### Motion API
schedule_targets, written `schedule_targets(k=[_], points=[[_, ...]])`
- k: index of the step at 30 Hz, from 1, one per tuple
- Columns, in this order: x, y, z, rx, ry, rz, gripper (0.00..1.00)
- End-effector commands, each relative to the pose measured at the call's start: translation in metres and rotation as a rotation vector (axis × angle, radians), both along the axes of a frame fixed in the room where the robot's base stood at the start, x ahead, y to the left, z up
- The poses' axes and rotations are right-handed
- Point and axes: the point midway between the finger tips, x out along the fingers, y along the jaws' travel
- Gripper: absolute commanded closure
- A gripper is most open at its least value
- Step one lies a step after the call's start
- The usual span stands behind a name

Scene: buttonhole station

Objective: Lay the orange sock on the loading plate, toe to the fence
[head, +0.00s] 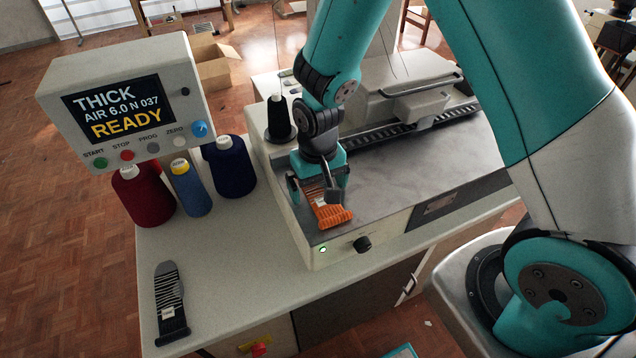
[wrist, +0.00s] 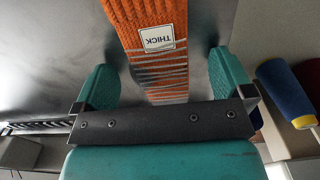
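The orange sock (head: 332,214) lies on the grey metal loading plate (head: 395,182), near its front left corner. Its orange ribbed end points to the front edge; the grey striped part runs back under my gripper (head: 318,190). In the wrist view the sock (wrist: 122,22) bears a white THICK label and passes between the two teal fingers of my gripper (wrist: 163,82). The fingers stand apart, with a gap on both sides of the sock. The toe is hidden behind the gripper. A black toothed rail (head: 425,121) runs along the plate's back; I cannot tell if it is the fence.
A display box (head: 125,105) reads THICK, READY. Red (head: 143,195), blue (head: 189,188) and navy (head: 229,166) thread cones stand left of the machine, a black cone (head: 279,118) on it. A grey-and-black striped sock (head: 170,300) lies front left. The table between is clear.

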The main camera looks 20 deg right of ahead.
Motion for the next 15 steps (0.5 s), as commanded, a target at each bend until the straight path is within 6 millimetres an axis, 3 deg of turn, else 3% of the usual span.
schedule_targets(k=[8,15], points=[[0.0,0.0,0.006,0.0,-0.001,0.0,0.01],[0.001,0.0,0.048,0.002,-0.008,0.0,0.01]])
